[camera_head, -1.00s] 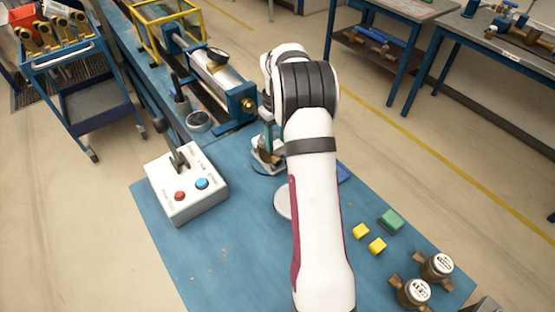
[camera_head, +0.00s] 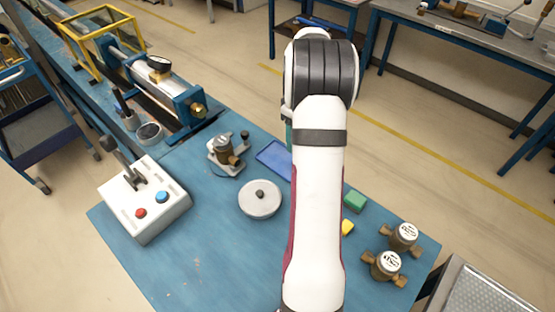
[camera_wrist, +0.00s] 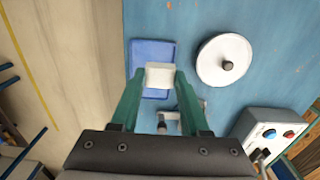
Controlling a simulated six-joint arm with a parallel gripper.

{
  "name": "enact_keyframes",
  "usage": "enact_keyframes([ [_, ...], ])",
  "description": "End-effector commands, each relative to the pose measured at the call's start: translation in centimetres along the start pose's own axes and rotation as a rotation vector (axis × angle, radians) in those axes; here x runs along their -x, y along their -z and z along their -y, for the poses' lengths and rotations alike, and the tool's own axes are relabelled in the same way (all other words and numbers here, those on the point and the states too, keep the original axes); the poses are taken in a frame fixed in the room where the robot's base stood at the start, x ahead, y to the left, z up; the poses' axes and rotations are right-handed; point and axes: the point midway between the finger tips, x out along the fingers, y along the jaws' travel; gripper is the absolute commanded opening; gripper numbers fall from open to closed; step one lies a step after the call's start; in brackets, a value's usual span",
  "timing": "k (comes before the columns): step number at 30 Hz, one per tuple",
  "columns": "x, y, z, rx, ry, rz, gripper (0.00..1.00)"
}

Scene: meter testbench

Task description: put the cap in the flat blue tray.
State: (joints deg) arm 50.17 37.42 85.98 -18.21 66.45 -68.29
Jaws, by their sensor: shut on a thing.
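The cap (camera_wrist: 159,75) shows as a small pale, whitish piece between the green fingertips of my gripper (camera_wrist: 159,80) in the wrist view. My gripper is shut on it. The flat blue tray (camera_wrist: 150,50) lies behind the cap in that view, so the cap appears over it; the height between them is hard to tell. In the head view the tray (camera_head: 272,155) lies on the blue bench, its right part hidden by my arm. There my gripper (camera_head: 288,132) is mostly hidden behind my arm, and the cap cannot be seen.
A round pale disc with a dark knob (camera_head: 260,200) lies near the tray. A stand with a brass meter (camera_head: 227,155) is left of the tray. A control box (camera_head: 145,203) stands at the left. Green (camera_head: 355,200) and yellow (camera_head: 347,228) blocks and two brass meters (camera_head: 385,265) are at the right.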

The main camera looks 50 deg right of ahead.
Motion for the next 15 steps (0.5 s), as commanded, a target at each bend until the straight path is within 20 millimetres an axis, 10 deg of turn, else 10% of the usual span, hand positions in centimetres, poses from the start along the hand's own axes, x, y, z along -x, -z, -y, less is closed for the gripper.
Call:
enact_keyframes([
  [8, -0.5, -8.8, -3.3, -0.003, 0.001, -0.001, 0.14],
  [15, -4.2, -3.2, -2.3, 0.007, 0.002, 0.0, 0.14],
])
